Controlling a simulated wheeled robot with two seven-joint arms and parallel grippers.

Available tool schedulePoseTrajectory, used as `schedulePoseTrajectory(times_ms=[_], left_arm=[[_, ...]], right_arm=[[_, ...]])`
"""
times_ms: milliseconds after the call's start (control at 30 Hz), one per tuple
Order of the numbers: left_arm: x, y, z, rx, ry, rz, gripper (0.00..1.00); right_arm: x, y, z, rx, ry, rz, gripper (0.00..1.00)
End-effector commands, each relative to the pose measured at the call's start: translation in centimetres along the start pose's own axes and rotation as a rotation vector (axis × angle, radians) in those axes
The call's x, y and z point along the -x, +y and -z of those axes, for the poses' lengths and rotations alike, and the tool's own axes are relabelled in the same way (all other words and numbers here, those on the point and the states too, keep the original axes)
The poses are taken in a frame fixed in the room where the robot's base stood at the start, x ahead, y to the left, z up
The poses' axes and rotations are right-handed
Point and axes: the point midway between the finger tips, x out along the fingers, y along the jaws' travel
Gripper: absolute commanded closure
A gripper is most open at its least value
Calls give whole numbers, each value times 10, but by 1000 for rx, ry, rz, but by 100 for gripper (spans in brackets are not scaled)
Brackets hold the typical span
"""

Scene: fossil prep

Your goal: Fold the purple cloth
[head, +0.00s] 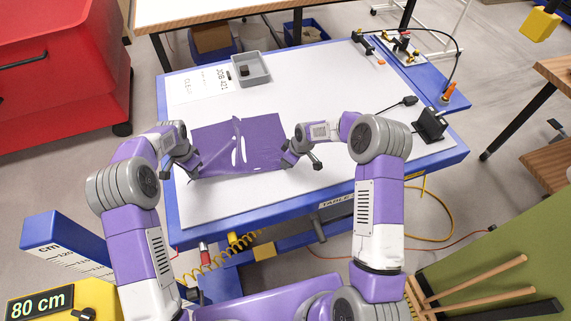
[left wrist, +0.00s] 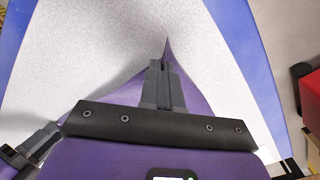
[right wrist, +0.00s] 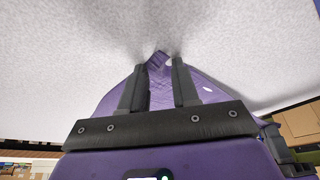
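The purple cloth (head: 262,136) lies on the white table top, with a raised crease and pale streaks near its middle. My left gripper (head: 193,171) is at the cloth's near left corner. In the left wrist view its fingers (left wrist: 164,84) are together, with a pointed bit of cloth (left wrist: 168,48) sticking out past the tips, so it is shut on the cloth. My right gripper (head: 289,160) is at the near right corner. In the right wrist view its fingers (right wrist: 160,80) are apart, with a cloth corner (right wrist: 157,59) between them.
A grey tray (head: 263,79) with a small dark block and printed sheets (head: 200,84) lie beyond the cloth. A black stand (head: 430,125) and cable are at the table's right.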

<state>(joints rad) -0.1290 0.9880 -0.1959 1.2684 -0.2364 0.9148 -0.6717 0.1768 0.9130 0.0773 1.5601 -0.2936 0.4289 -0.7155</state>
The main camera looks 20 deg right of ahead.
Motion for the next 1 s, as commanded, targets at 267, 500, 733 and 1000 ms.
schedulePoseTrajectory(times_ms=[267, 500, 733, 1000], left_arm=[[0, 0, 0, 0, 0, 0, 100], [0, 0, 0, 0, 0, 0, 100], [0, 0, 0, 0, 0, 0, 100], [0, 0, 0, 0, 0, 1, 100]], right_arm=[[0, 0, -1, 0, -2, 1, 93], [-1, 0, -1, -1, -2, 1, 100], [6, 1, 2, 0, -1, -1, 100], [41, 1, 15, 1, 1, -2, 100]])
